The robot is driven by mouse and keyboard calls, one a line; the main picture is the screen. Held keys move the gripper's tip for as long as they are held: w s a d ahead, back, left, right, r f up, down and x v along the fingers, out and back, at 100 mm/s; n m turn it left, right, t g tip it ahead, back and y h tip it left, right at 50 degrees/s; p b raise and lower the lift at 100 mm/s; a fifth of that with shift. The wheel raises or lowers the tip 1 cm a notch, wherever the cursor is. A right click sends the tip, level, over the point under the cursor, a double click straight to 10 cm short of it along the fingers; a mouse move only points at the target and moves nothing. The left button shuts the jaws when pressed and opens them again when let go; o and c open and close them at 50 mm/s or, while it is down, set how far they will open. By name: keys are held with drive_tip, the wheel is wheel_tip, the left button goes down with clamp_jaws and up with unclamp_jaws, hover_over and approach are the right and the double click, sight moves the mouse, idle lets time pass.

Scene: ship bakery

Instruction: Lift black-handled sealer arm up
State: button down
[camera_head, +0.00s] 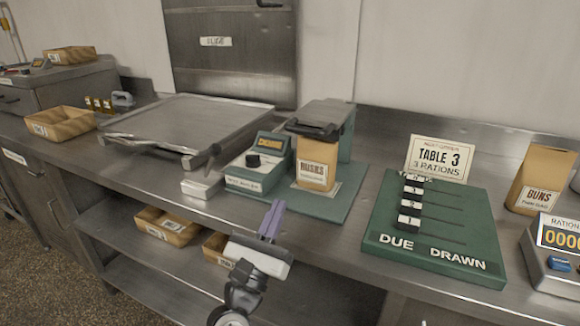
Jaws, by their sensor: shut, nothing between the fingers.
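A brown bag labelled "RUSKS" (311,172) stands upright on that plate. A dark, flat arm (322,116) lies across the bag's top, in front of a green upright; I cannot tell whether it is clamped down. My gripper (277,204), with purple fingers, is shut and empty, in front of and below the sealer in the picture.
A green board marked "DUE DRAWN" (447,258) with a "TABLE 3" card (440,158) lies to the right. A wide metal plate (190,122) is at left. A "BUNS" bag (540,180) and a counter device (558,255) stand far right. Boxes sit on the lower shelf.

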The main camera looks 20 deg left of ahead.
drive_tip(key=s+r+p+x, duration=0.1)
drive_tip(key=p+x, duration=0.4)
drive_tip(key=x, duration=0.7)
drive_tip(key=shift+r+p, duration=0.35)
drive_tip(key=shift+r, duration=0.55)
drive_tip(key=shift+r, duration=0.15)
